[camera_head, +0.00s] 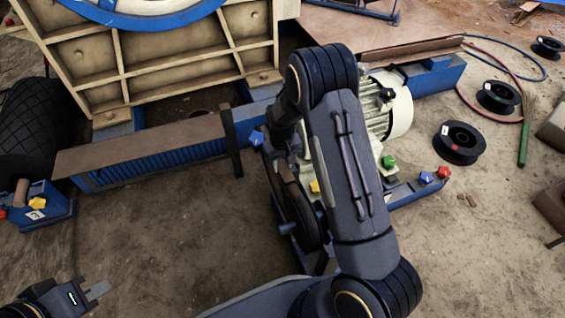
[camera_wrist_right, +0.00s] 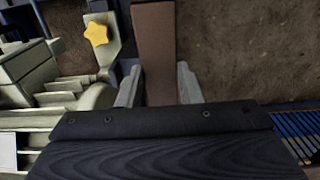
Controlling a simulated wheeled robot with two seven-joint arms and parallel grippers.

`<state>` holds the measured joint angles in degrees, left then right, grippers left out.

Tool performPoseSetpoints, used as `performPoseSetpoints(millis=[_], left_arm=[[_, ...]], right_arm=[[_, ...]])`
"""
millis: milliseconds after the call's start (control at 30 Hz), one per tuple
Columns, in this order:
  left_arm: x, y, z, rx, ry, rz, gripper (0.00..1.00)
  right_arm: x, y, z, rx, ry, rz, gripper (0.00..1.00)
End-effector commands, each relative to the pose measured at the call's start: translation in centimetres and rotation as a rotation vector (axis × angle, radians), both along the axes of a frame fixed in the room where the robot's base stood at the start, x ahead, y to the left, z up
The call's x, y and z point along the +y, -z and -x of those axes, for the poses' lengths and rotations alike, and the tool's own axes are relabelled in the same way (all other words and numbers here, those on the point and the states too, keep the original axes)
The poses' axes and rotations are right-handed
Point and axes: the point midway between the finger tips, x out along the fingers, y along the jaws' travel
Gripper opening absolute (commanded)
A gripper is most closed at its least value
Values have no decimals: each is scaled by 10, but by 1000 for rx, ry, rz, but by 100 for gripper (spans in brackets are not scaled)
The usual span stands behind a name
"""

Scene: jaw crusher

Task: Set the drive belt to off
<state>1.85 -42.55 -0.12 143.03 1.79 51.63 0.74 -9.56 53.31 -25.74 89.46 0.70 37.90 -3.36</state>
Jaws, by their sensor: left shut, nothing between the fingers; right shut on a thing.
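A flat brown strip, which looks like the drive belt (camera_wrist_right: 153,45), runs down from the top of the right wrist view to between the fingers of my right gripper (camera_wrist_right: 158,85). A finger is on each side of it. In the head view the belt (camera_head: 290,190) shows as a dark brown band beside the motor, partly covered by my right arm. My right gripper is hidden there behind that arm. The pale finned motor (camera_head: 390,105) stands right of my arm. My left gripper (camera_head: 97,291) is shut and empty at the lower left, far from the belt.
Around the motor are yellow (camera_head: 314,186), green (camera_head: 388,161), blue (camera_head: 426,177) and red (camera_head: 443,172) knobs. A brown-topped blue beam (camera_head: 140,150) lies left of my arm. Black spools (camera_head: 458,143) lie at the right. The ground at lower left is mostly clear.

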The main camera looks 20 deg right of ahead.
Motion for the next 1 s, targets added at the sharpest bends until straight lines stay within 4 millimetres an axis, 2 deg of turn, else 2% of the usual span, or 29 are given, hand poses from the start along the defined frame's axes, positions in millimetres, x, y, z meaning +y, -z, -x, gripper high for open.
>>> performPoseSetpoints(millis=[300, 667, 700, 833, 1000], left_arm=[[0, 10, 0, 0, 0, 0, 0], [0, 10, 0, 0, 0, 0, 0], [0, 10, 0, 0, 0, 0, 0], [0, 10, 0, 0, 0, 0, 0], [0, 10, 0, 0, 0, 0, 0]], right_arm=[[44, 37, -2, 1, -3, 0, 0], [51, 41, -2, 1, 1, -3, 0], [51, 41, -2, 1, 1, -3, 38], [50, 40, -2, 1, 0, -2, 55], [49, 40, -2, 1, 0, -1, 55]])
